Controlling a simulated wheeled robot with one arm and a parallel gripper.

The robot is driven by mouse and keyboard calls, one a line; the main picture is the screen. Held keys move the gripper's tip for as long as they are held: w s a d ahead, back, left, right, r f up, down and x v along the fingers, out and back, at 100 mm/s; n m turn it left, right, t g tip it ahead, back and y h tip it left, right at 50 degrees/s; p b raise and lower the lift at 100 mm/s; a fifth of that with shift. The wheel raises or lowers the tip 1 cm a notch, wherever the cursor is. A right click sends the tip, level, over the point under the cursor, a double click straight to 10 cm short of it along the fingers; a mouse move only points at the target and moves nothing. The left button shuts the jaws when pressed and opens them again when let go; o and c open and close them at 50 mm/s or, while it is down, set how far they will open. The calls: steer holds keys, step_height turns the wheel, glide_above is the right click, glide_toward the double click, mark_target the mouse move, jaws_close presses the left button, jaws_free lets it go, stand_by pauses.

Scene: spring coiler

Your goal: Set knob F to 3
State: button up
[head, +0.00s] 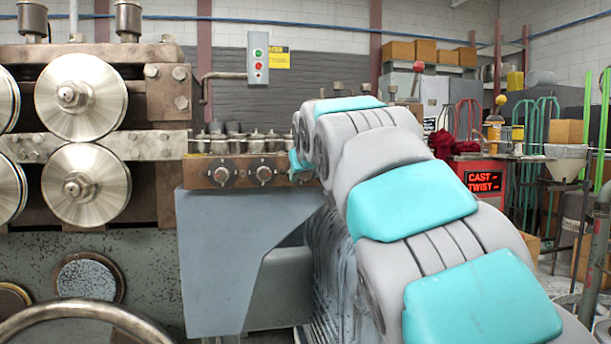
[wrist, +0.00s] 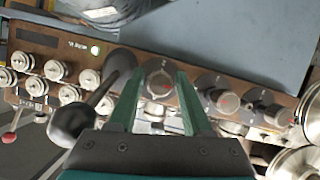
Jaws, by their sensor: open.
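A brown panel (head: 200,172) carries round dark dials with metal knobs. In the wrist view my gripper (wrist: 158,78) is open, with a green finger on each side of one knob (wrist: 160,84). That knob has a reddish mark at its middle. I cannot tell whether the fingers touch it. Two more knobs (wrist: 222,100) (wrist: 268,113) sit to its right in the same row. The dial letters and numbers are too small to read, so I cannot tell which is knob F. In the head view my arm hides most of the gripper and the panel's right end.
A lever with a black ball (wrist: 70,122) stands close left of my gripper in the wrist view. Big steel rolls (head: 84,98) stand at the left in the head view. A red sign (head: 484,181) is at the right.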

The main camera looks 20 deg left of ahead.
steer(key=v, duration=0.7)
steer(key=shift+s+d, duration=0.1)
steer(key=shift+d, duration=0.05)
steer(key=s+d+f+m+g+h, duration=0.3)
steer(key=s+d+f, duration=0.1)
steer(key=d+f, duration=0.9)
steer(key=s+d+f+m+g+h, duration=0.2)
steer(key=s+d+f+g+h, duration=0.15)
steer(key=d+f, duration=0.95)
steer(key=s+d+f+m+g, duration=0.1)
steer(key=s+d+f+g, duration=0.1)
steer(key=s+f, duration=0.4)
steer(key=s+d+f+g+p, duration=0.1)
steer(key=s+d+f+g, duration=0.2)
steer(key=s, duration=1.1)
steer(key=s+d+f+m+g+p, duration=0.1)
steer(key=s+d+f, duration=0.3)
steer(key=s+f, duration=0.6)
steer(key=shift+d+m+g, duration=0.2)
steer(key=shift+m+g, duration=0.1)
steer(key=shift+g, duration=0.45)
